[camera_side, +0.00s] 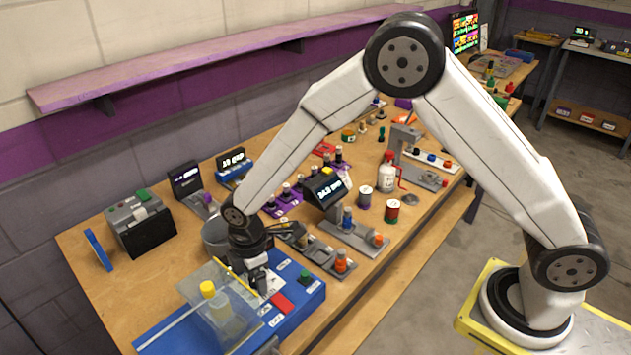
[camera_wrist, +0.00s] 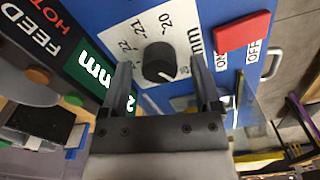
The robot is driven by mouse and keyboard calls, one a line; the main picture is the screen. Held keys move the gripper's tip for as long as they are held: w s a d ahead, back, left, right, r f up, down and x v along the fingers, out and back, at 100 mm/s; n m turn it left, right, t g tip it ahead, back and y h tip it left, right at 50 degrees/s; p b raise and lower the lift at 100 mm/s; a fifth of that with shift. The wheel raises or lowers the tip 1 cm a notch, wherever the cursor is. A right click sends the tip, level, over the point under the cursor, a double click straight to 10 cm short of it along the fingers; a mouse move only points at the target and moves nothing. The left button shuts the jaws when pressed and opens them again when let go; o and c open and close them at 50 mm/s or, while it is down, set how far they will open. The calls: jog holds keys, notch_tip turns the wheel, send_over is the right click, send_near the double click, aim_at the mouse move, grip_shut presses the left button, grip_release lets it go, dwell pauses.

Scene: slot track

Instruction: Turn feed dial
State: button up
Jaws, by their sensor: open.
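The feed dial (camera_wrist: 160,62) is a round black knob on a white scale plate in the wrist view. The plate has numbers including 20, 21 and 22, and the knob's light mark points toward the lower right. My gripper (camera_wrist: 161,68) is open, with one finger on each side of the dial in the picture; I cannot tell whether either touches it. In the side view my gripper (camera_side: 258,280) points down over the blue machine (camera_side: 313,301), and the dial is hidden there.
A red switch block (camera_wrist: 243,31) with ON and OFF labels sits right of the dial. A green display (camera_wrist: 92,68) is on the left.

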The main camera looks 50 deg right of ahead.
grip_shut()
jog(key=shift+m, duration=0.4)
jog(key=m, duration=0.6)
jog(key=shift+m, duration=0.4)
jog(key=m, duration=0.4)
jog(key=shift+d+m, duration=0.1)
jog(key=shift+m, duration=0.2)
jog(key=m, duration=0.3)
jog(key=shift+m, duration=0.4)
